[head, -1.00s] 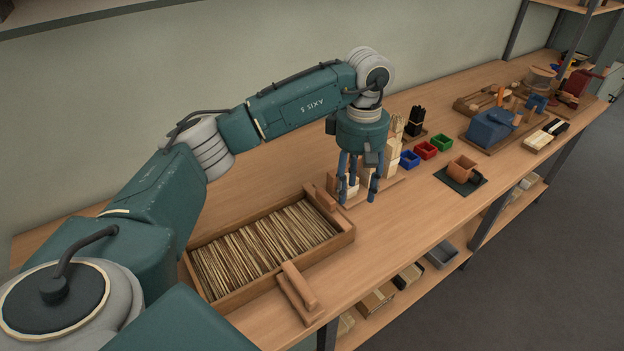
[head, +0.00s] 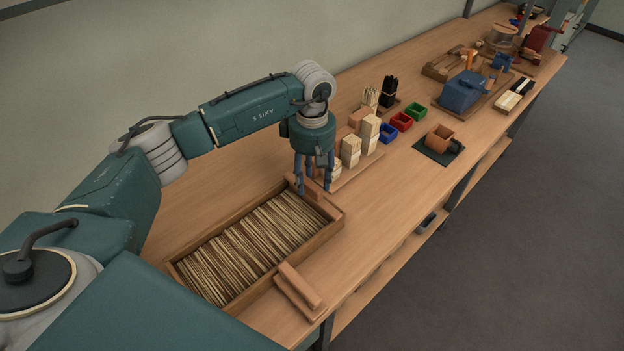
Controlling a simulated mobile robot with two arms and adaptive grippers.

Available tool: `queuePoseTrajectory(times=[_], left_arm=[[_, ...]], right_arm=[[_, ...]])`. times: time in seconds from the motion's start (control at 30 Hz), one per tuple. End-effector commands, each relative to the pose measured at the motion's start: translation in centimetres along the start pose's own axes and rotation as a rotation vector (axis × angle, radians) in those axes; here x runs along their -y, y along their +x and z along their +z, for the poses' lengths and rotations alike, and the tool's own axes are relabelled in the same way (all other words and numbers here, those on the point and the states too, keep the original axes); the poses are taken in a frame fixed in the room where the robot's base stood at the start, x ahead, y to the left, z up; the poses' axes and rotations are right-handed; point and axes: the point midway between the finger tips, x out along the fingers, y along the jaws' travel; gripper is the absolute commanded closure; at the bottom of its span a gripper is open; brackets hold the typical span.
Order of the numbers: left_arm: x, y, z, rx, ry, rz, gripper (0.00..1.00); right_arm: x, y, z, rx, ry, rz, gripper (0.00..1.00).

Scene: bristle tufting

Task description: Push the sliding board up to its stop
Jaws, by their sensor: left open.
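A shallow wooden tray (head: 334,228) full of thin, light bristle sticks (head: 250,245) lies on the bench. A board with a reddish-brown grip block (head: 313,191), seemingly the sliding board, stands at the tray's far right end, partly hidden by my fingers. My left gripper (head: 314,187) points down at that end with its blue fingers open. The fingers overlap the grip block in the picture; I cannot tell whether they touch it. My right gripper is not in view.
A flat wooden piece with a handle (head: 300,286) lies at the tray's near right side. Pale wooden blocks (head: 369,130) stand just beyond the gripper. Blue, red and green bins (head: 401,121) and a blue device (head: 463,90) sit farther along. The bench front is clear.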

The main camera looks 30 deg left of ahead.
Motion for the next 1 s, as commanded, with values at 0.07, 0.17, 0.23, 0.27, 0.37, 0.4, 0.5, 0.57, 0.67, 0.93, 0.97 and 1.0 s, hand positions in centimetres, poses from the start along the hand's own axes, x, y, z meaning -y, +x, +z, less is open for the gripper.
queuePoseTrajectory(times=[0.07,0.17,0.23,0.27,0.37,0.4,0.5,0.57,0.67,0.93,0.97,1.0], left_arm=[[0.0,0.8,0.1,0.002,-0.001,-0.001,0.54],[0.0,1.6,0.1,0.001,0.0,-0.001,0.54],[0.0,1.9,0.1,0.0,0.001,0.001,0.54],[0.0,1.9,0.0,0.0,0.001,0.001,0.54],[-0.1,2.0,0.0,0.0,0.001,0.001,0.54],[-0.1,2.0,0.0,0.0,0.001,0.001,0.54],[0.0,2.0,0.0,0.0,0.001,0.001,0.56],[0.0,2.0,0.0,0.0,0.001,0.001,0.68],[0.0,2.0,0.0,0.0,0.001,0.001,0.88],[0.2,1.9,0.0,0.0,0.0,0.001,1.0],[0.4,1.9,-0.1,0.0,0.0,0.001,1.0],[0.8,1.9,-0.1,-0.001,0.0,0.001,1.0]], right_arm=[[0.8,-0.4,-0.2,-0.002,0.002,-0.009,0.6],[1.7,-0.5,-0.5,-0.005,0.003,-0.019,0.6],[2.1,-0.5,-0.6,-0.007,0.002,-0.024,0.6],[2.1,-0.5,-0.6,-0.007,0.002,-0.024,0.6],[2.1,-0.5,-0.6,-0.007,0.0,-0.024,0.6],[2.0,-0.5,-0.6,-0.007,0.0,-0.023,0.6],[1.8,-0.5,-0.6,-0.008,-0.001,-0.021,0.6],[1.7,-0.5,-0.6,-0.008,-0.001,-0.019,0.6],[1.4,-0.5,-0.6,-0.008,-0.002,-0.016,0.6],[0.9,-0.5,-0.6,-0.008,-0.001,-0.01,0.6],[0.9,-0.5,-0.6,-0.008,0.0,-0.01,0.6],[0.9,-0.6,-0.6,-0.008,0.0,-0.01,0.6]])
